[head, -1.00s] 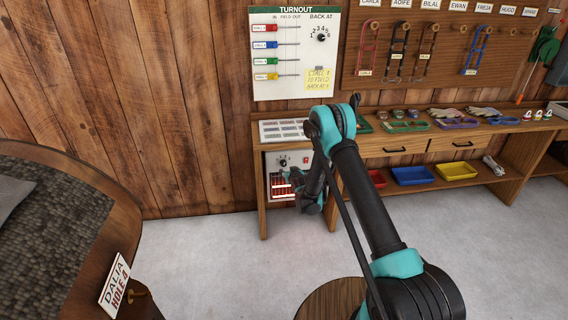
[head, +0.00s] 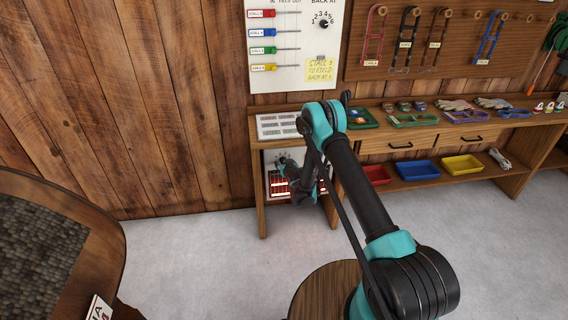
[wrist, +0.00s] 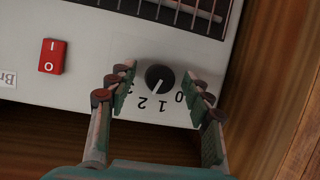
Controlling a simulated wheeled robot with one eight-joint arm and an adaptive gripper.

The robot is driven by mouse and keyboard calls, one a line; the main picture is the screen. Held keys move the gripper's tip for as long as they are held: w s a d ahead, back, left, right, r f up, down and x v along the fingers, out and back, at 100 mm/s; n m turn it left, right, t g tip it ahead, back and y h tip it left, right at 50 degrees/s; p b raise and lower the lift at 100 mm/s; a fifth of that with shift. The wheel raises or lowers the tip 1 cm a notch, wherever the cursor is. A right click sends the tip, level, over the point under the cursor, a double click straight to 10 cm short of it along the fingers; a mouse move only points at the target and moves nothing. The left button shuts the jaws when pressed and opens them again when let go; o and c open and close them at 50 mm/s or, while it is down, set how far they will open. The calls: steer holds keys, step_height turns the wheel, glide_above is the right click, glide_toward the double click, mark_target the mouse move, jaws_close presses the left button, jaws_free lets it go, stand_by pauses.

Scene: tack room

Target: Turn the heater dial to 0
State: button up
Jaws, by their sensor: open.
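The heater (head: 269,163) stands on the lower shelf of the bench at its left end, with lit bars (head: 282,189) below its pale panel. In the wrist view its black dial (wrist: 160,76) shows with the marks 0, 1, 2 and 3, seen upside down. The white pointer is turned towards the 2 side, roughly at 2. My gripper (wrist: 162,88) is open, with one finger on each side of the dial and a gap visible on both sides. In the head view my gripper (head: 288,165) covers the dial.
A red rocker switch (wrist: 51,56) is left of the dial in the wrist view, and the heater grille (wrist: 185,12) is above it. Wood (wrist: 280,70) runs close along the right. Red, blue and yellow trays (head: 415,169) sit on the shelf to the right.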

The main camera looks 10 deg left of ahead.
steer(key=shift+c, duration=0.2)
steer(key=c, duration=1.1)
stand_by(0.5)
steer(key=o, duration=1.1)
steer(key=shift+o, duration=0.2)
